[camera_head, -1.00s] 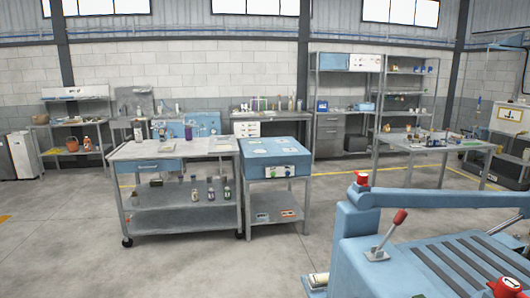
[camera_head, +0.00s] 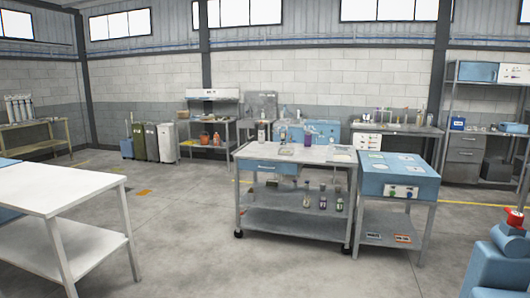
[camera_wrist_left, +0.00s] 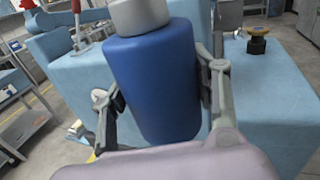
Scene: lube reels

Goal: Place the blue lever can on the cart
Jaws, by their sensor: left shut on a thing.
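A dark blue can (camera_wrist_left: 150,65) with a grey top fills the middle of the left wrist view. My left gripper (camera_wrist_left: 160,100) is shut on it, with one finger on each side. The can looks held off any surface; its lever is not visible. In the head view, a grey wheeled cart (camera_head: 258,220) with a blue drawer stands ahead, a little right of centre. Its top holds a few small items, including a purple bottle (camera_head: 308,136). Neither gripper shows in the head view.
A blue-topped stand (camera_head: 400,176) stands close against the cart's right side. A white table (camera_head: 60,188) is at near left. Open floor lies before the cart. Blue machinery (camera_head: 497,265) shows at lower right, and large blue surfaces (camera_wrist_left: 260,100) lie behind the can in the wrist view.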

